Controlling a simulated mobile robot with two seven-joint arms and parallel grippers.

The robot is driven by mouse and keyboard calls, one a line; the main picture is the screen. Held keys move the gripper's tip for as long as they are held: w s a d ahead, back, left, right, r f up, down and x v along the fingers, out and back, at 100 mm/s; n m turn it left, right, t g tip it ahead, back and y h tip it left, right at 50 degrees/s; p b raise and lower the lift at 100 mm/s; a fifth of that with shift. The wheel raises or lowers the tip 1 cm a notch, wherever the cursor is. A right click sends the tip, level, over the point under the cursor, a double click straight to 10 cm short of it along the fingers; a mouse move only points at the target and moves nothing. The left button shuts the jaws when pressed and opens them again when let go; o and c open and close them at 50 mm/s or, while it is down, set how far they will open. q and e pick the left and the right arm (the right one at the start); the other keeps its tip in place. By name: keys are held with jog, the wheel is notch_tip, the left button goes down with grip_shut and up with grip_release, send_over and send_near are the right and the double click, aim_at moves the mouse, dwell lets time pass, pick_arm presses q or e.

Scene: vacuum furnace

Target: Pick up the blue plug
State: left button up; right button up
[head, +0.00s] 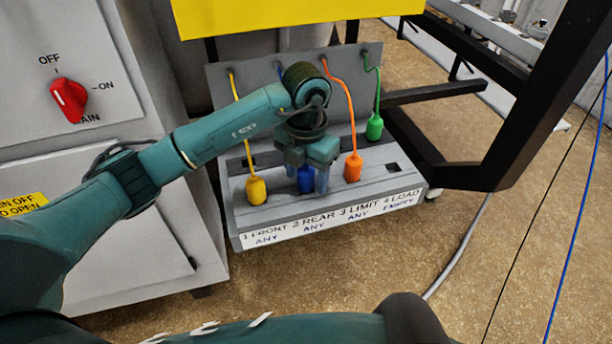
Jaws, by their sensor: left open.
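The blue plug (306,179) sits upright in the grey socket box (345,196), at the place labelled 2 REAR. My left gripper (307,184) points down over it, with one finger on each side of the plug. The jaws are open, and I cannot tell whether a finger touches the plug. The gripper and wrist hide the plug's top and most of its blue cord. My right gripper is not in view.
A yellow plug (256,190) stands left of the blue one and an orange plug (353,167) stands close on the right. A cabinet with a red switch (69,100) is at left; a black frame (520,130) is at right.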

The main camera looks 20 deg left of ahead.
pick_arm(q)
jog(key=shift+f, duration=0.65)
jog(key=c, duration=1.1)
